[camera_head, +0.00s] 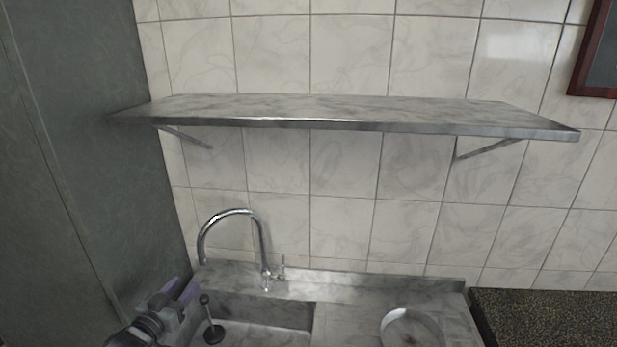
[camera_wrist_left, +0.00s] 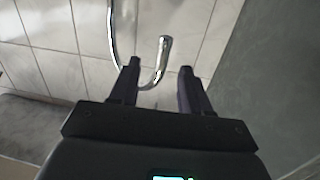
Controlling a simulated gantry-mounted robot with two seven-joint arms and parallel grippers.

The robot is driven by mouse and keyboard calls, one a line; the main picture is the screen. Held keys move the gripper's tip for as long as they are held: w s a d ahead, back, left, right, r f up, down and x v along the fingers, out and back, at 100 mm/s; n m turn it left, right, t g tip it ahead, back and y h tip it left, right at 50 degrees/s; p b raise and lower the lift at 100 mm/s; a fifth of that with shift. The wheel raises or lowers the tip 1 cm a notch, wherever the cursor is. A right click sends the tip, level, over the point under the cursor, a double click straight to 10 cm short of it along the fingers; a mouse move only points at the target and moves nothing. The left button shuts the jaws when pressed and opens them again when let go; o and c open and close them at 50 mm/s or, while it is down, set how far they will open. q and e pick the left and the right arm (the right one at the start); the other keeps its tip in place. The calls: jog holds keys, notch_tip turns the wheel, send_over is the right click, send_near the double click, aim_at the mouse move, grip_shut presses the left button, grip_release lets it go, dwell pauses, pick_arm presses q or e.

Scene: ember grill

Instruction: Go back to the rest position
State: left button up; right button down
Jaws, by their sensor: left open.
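My left gripper (camera_head: 178,292) is at the lower left of the head view, over the left edge of the sink area. In the left wrist view its two dark fingers (camera_wrist_left: 157,75) are apart, with nothing between them that they hold. The chrome faucet (camera_head: 235,215) shows behind and to the right of the gripper in the head view. In the left wrist view the faucet's curved spout (camera_wrist_left: 163,50) appears beyond the fingertips; whether it is close cannot be told. My right gripper is not in view.
A steel sink (camera_head: 262,312) holds a dark plunger-like item (camera_head: 208,318). A round dish (camera_head: 412,328) sits on the drainboard. A bare metal shelf (camera_head: 340,112) spans the tiled wall. A tall grey cabinet (camera_head: 85,130) stands left, and a dark speckled counter (camera_head: 550,320) lies right.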

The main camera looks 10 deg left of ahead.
pick_arm(q)
jog(key=s+d+f+g+y, duration=0.1)
jog(key=s+d+f+g, duration=0.5)
jog(key=s+d+f, duration=0.6)
jog(key=s+d+f+g, duration=0.2)
jog(key=s+d, duration=0.1)
jog(key=s, duration=0.5)
jog(key=s+d+f+m+g, duration=0.1)
jog(key=s+d+f+g, duration=0.15)
jog(key=s, duration=0.55)
jog(key=s+d+f+g, duration=0.1)
jog(key=s+d+g, duration=0.2)
jog(key=s, duration=0.4)
jog(key=w+r+p+v, duration=0.1)
jog(key=w+p+v, duration=0.2)
jog(key=p+v, duration=1.3)
jog(key=shift+r+h+p, duration=0.3)
jog(key=shift+r+p, duration=0.05)
jog(key=shift+r, duration=0.1)
